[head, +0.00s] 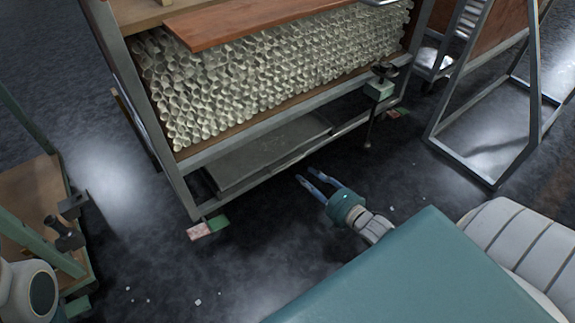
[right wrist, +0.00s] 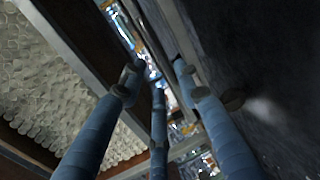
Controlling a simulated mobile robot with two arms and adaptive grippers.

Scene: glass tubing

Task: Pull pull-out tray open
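The pull-out tray (head: 262,150) is a flat dark grey tray low in the metal rack, below the stacked glass tubes. Its front edge lies close to the rack's lower front rail. My right gripper (head: 305,173) is in front of the tray, low over the floor, with its blue fingers apart and pointing toward the rack. In the right wrist view the fingers (right wrist: 157,75) are spread, with metal rails and bright reflections beyond their tips. I see nothing held, and cannot tell whether a finger touches the tray. My left gripper is not in view.
Stacked glass tubes (head: 255,85) fill the rack above the tray, under a brown board (head: 260,22). A green clamp-like fitting (head: 379,90) sits at the rack's front right. A metal frame (head: 533,90) stands at right, a wooden cart (head: 35,195) at left. Dark floor in front is mostly clear.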

